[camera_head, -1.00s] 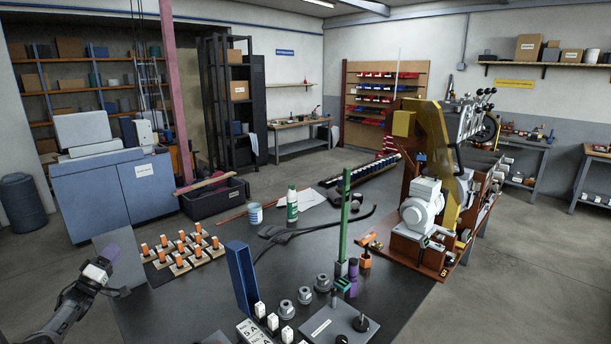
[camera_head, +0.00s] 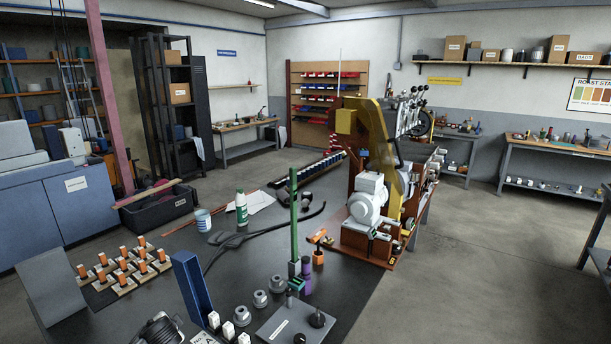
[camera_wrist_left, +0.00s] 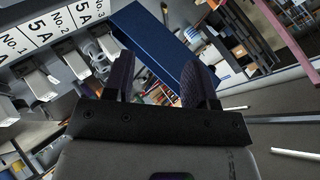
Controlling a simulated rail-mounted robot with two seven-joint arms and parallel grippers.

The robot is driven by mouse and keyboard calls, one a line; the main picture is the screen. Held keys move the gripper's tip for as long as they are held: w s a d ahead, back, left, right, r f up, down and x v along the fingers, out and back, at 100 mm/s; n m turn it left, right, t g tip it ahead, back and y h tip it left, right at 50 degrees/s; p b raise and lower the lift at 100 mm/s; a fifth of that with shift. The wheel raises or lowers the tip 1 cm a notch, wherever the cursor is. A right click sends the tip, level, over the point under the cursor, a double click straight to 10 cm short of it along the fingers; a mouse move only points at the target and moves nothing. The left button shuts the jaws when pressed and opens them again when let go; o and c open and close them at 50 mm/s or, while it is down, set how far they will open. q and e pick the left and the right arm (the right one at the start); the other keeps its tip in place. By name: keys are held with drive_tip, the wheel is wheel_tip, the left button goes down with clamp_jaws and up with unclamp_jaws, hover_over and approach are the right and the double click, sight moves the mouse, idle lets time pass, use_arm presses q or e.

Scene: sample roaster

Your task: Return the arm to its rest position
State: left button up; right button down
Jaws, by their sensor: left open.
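My left gripper (camera_wrist_left: 158,78) shows in the left wrist view with its two dark fingers apart and nothing between them. In the head view only a dark part of my left arm shows at the bottom edge, left of the blue upright post; its fingers cannot be made out there. The blue post (camera_head: 191,287) stands on the dark bench and also shows beyond the fingers in the left wrist view (camera_wrist_left: 160,40). My right gripper is in neither view.
The bench (camera_head: 225,262) holds orange-topped pieces (camera_head: 125,263), several grey round fittings (camera_head: 260,298), a green post (camera_head: 294,215) and a white-and-green bottle (camera_head: 241,208). A yellow-and-red machine (camera_head: 381,165) stands at its right. Floor (camera_head: 480,260) is clear further right.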

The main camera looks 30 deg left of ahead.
use_arm(q)
drive_tip(key=s+d+m+t+h, duration=0.15)
drive_tip(key=s+d, duration=0.35)
drive_tip(key=d, duration=0.7)
drive_tip(key=s+d+f+h, duration=0.1)
drive_tip(key=s+d+h, duration=0.25)
drive_tip(key=d, duration=0.85)
drive_tip(key=s+d+m+h, duration=0.1)
drive_tip(key=s+d, duration=0.4)
drive_tip(key=d, duration=0.8)
drive_tip(key=s+d+f+n+g+h, duration=0.1)
drive_tip(key=s+d+f+g, duration=0.2)
drive_tip(key=s, duration=0.4)
drive_tip(key=s+d+f+n+h, duration=0.1)
drive_tip(key=s+d+f+h, duration=0.1)
drive_tip(key=s+d+f, duration=0.3)
wheel_tip(320, 180, up, 39)
drive_tip(key=p, duration=3.8)
drive_tip(key=shift+s+a, duration=0.4)
drive_tip(key=shift+a, duration=0.05)
drive_tip(key=shift+r+m, duration=0.1)
drive_tip(key=shift+m, duration=0.15)
